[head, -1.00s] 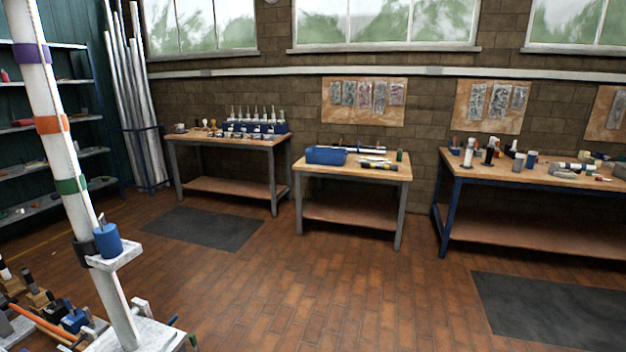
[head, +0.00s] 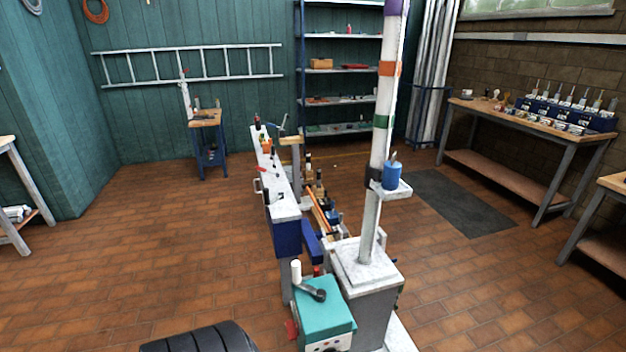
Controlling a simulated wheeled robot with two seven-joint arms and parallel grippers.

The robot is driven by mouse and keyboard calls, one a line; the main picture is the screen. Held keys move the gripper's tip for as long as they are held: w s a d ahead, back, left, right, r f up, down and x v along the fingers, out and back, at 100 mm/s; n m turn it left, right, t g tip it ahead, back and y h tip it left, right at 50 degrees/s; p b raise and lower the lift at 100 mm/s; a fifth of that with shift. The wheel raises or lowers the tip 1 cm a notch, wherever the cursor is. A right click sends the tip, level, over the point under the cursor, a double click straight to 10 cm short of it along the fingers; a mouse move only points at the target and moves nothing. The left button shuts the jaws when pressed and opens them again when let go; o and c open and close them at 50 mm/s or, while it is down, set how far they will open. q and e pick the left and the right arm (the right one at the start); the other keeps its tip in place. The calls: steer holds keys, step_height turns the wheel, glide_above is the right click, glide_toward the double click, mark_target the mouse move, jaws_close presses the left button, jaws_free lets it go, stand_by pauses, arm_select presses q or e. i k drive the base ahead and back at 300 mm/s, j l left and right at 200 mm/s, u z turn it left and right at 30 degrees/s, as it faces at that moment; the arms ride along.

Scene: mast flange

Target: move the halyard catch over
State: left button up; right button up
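A white mast (head: 374,185) stands upright on a grey pedestal, with purple, orange and green bands around it. A blue cylinder (head: 393,176) with a thin upright piece on top sits on that bracket. I cannot tell which of these parts is the halyard catch. Neither of my grippers is in view.
A teal box (head: 322,309) stands in front of the pedestal. A long white bench (head: 275,181) with tools runs behind it. A workbench (head: 530,124) stands at the right, a shelf rack (head: 340,70) at the back. The brick floor at left (head: 150,250) is clear.

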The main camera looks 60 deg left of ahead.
mark_target(291, 326)
steer(key=u, duration=1.9)
steer(key=j, duration=0.1)
